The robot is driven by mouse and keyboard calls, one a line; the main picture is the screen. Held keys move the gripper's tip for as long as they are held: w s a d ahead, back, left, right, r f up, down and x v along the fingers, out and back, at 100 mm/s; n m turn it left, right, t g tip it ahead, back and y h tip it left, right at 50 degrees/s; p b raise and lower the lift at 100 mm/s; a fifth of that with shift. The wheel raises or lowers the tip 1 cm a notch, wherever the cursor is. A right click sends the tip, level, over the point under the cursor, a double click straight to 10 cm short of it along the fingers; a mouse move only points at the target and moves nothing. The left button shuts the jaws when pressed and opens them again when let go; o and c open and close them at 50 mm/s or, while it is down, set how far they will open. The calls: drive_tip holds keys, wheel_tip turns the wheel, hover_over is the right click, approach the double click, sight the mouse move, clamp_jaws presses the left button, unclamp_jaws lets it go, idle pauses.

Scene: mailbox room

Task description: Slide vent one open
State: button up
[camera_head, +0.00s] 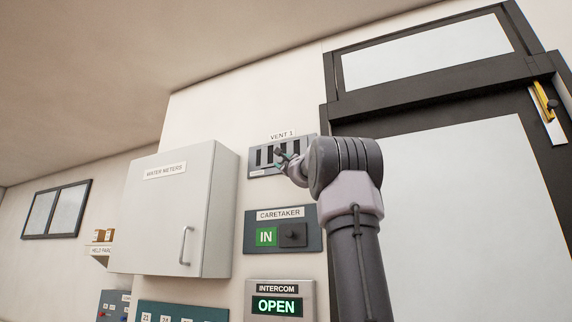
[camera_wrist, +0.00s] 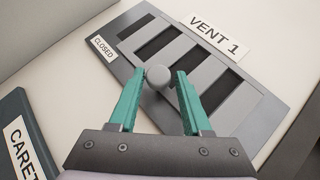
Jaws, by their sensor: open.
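The vent labelled VENT 1 (camera_head: 258,160) is a grey plate with dark slots on the wall. In the wrist view the vent (camera_wrist: 262,118) lies tilted across the picture, with a small CLOSED label at its left end. A round grey knob (camera_wrist: 158,77) stands out from its slatted slide. My gripper (camera_wrist: 160,76) is open, with its teal fingers on either side of the knob. I cannot tell whether the fingers touch it. In the head view my gripper (camera_head: 283,155) is at the vent, and my wrist hides the vent's right part.
Below the vent is the CARETAKER panel (camera_head: 262,220) with a green IN sign, and below that the INTERCOM panel (camera_head: 296,287) reading OPEN. A WATER METERS cabinet (camera_head: 165,215) juts out on the left. A dark-framed door (camera_head: 455,185) is on the right.

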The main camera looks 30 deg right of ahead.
drive_tip(key=v, duration=0.9)
drive_tip(key=shift+s+f, duration=0.2)
drive_tip(key=shift+s, duration=0.2)
drive_tip(key=s+a+f+n+g+y, duration=0.5)
drive_tip(key=a+f+n, duration=0.3)
drive_tip(key=a+f, duration=0.35)
drive_tip(key=s+a+f+n+g+y, duration=0.45)
drive_tip(key=a+f+n, duration=0.25)
drive_tip(key=a+f, duration=0.45)
drive_tip(key=s+f+n+g+h, duration=0.1)
drive_tip(key=s+f+n+g, duration=0.1)
drive_tip(key=s+f, duration=0.3)
drive_tip(key=s+d+f+n+g+h, duration=0.1)
drive_tip(key=s+f, duration=0.4)
drive_tip(key=f, duration=0.7)
drive_tip(key=s+d+f+n+g+h, duration=0.1)
drive_tip(key=s+f+n+g+h, duration=0.2)
drive_tip(key=s+f, duration=0.3)
wheel_tip(320, 180, down, 4)
drive_tip(key=shift+d+r+n+g, duration=0.25)
drive_tip(key=shift+n+g, duration=0.25)
drive_tip(key=shift+g, duration=0.25)
drive_tip(key=shift+h, duration=0.25)
